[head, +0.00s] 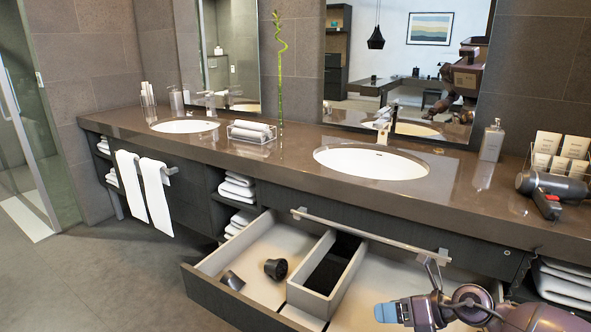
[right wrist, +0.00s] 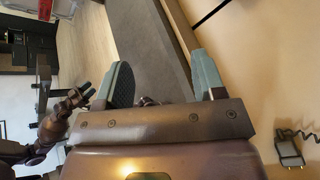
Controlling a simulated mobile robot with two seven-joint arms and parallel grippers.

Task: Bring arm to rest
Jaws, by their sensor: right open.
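My right gripper (head: 388,312) is at the lower right of the head view, low in front of the vanity and over the right part of the open drawer's (head: 213,263) area. Its blue-grey fingers point left. In the right wrist view the two fingers of the gripper (right wrist: 163,80) stand wide apart with nothing between them. The right arm comes in from the lower right corner. My left gripper does not show in the head view. A dark jointed arm part (right wrist: 62,112) shows at the left of the right wrist view; I cannot tell its finger state.
The drawer holds a round black attachment (head: 275,268), a dark cylindrical piece (head: 232,281) and a black-lined divider box (head: 335,262). A hair dryer (head: 550,187) lies on the brown counter (head: 470,208) at right. A soap bottle (head: 492,141) stands near the mirror. Floor at left is clear.

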